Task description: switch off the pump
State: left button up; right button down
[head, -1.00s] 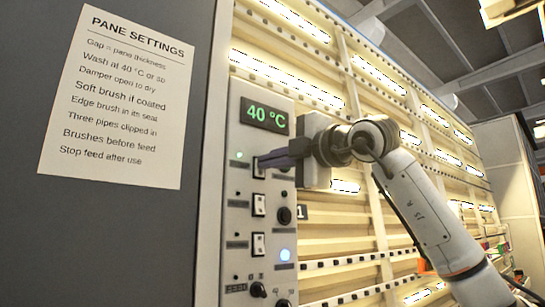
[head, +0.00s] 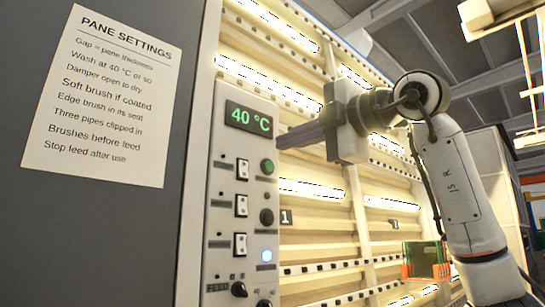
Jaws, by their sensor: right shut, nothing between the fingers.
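The grey control panel (head: 216,225) stands at the left of the machine, with a green "40 °C" display (head: 248,117). Below it are three white rocker switches in a column: top (head: 242,169), middle (head: 241,206) and bottom (head: 240,245). Their labels are too small to read, so I cannot tell which is the pump's. The small lamp (head: 222,159) by the top switch looks dark. My right gripper (head: 282,143) is shut and empty, its fingertips pointing left at the panel's right edge, above and right of the top switch. My left gripper is not in view.
Right of the switches are a green button (head: 268,166), a dark knob (head: 266,217) and a lit bluish-white button (head: 266,256). A selector knob (head: 239,289) sits lower. A settings sheet (head: 105,100) hangs on the dark wall. Ribbed, lit washer panels lie behind my arm.

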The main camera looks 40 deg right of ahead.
jog(key=shift+s+d+r, duration=0.1)
jog(key=shift+s+r, duration=0.05)
jog(key=shift+s, duration=0.6)
jog(key=shift+s+r, duration=0.1)
jog(key=shift+s, duration=0.6)
